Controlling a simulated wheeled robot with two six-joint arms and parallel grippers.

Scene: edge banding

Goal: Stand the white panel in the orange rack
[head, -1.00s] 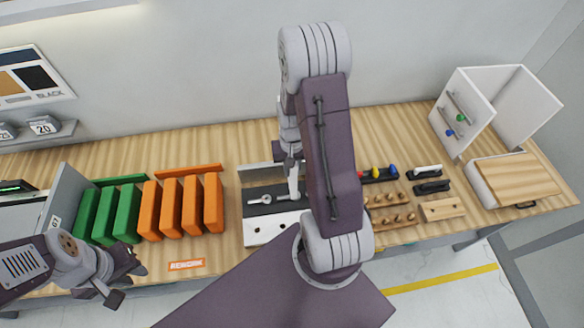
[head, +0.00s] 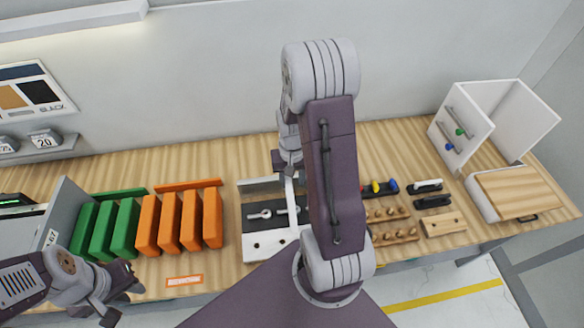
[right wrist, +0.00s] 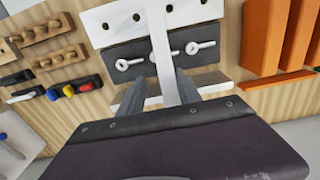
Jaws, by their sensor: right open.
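The white panel (right wrist: 160,45) shows as a narrow white strip, seen nearly edge-on, at the metal fixture with a dark plate. In the head view it (head: 290,195) stands upright there, partly behind my right arm. My right gripper (right wrist: 160,92) is open, with one finger on each side of the strip; I cannot tell whether they touch it. In the head view the right fingers are mostly hidden by the arm. The orange rack (head: 170,222) has several upright orange dividers with gaps, left of the fixture. My left gripper (head: 126,304) is open and empty at the bench's front left.
A green rack (head: 103,232) adjoins the orange one on the left. Right of the fixture (head: 256,247) are wooden peg blocks (head: 390,232), coloured tools and black-handled tools. A white open cabinet (head: 510,120) stands at the far right. The REWORK label (head: 184,281) lies before the orange rack.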

